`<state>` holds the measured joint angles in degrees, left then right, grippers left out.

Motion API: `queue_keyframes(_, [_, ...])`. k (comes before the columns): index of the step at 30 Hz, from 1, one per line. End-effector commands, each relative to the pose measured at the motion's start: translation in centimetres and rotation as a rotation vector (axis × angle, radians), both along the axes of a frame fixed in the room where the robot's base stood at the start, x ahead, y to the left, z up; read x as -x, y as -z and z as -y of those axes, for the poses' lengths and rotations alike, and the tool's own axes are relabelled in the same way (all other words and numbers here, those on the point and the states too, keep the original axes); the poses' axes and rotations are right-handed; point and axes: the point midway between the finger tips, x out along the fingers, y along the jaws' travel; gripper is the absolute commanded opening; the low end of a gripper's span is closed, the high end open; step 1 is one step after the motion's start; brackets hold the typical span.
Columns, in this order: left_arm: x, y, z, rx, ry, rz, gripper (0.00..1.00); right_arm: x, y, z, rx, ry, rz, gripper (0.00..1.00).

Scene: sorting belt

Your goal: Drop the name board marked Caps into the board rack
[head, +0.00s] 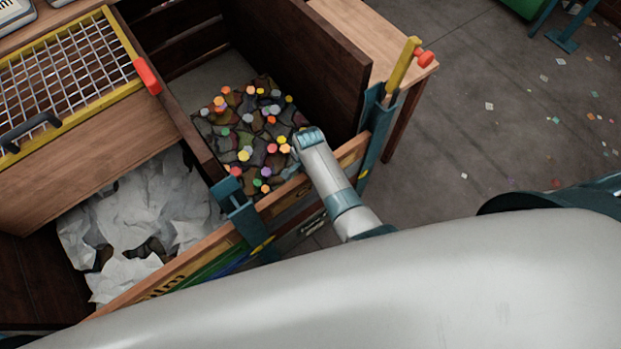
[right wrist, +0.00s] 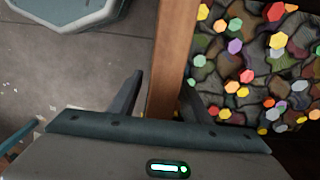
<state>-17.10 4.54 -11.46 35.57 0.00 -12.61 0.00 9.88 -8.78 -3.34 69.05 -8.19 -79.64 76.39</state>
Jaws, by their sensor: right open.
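My right gripper (head: 291,166) is at the front of the bin of bottle caps. In the right wrist view its two fingers (right wrist: 161,92) are open, one on each side of a wooden board's top edge (right wrist: 172,60). That board shows in the head view as the wooden front edge (head: 348,152), between two teal brackets. I cannot read Caps on it from above. I cannot make out which part is the board rack. My left gripper is not in view.
Coloured caps (head: 245,150) lie in the bin behind the board. White crumpled film (head: 140,220) fills the left bin. Teal brackets (head: 236,197) and (head: 376,125) flank the board.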

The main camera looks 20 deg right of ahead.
Motion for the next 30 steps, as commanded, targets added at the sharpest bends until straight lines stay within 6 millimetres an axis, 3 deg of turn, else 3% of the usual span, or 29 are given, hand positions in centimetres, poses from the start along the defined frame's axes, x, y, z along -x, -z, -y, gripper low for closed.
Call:
queue_keyframes(7, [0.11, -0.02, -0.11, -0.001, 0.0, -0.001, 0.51, 0.01, -0.02, -0.03, 0.0, 0.0, 0.0, 0.41])
queue_keyframes(12, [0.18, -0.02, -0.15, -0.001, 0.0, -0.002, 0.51, 0.01, -0.02, -0.03, 0.0, 0.0, 0.0, 0.01])
queue_keyframes(16, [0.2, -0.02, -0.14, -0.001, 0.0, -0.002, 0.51, 0.02, -0.01, -0.02, 0.0, 0.0, 0.0, 0.0])
queue_keyframes(17, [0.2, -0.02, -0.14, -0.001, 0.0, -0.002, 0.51, 0.02, -0.01, -0.02, 0.0, 0.0, 0.0, 0.15])
queue_keyframes(19, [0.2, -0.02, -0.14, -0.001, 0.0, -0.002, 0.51, 0.02, -0.01, -0.02, 0.0, 0.0, 0.0, 0.0])
queue_keyframes(30, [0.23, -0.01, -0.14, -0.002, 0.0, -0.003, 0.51, 0.03, 0.01, 0.0, 0.0, 0.0, -0.001, 0.0])
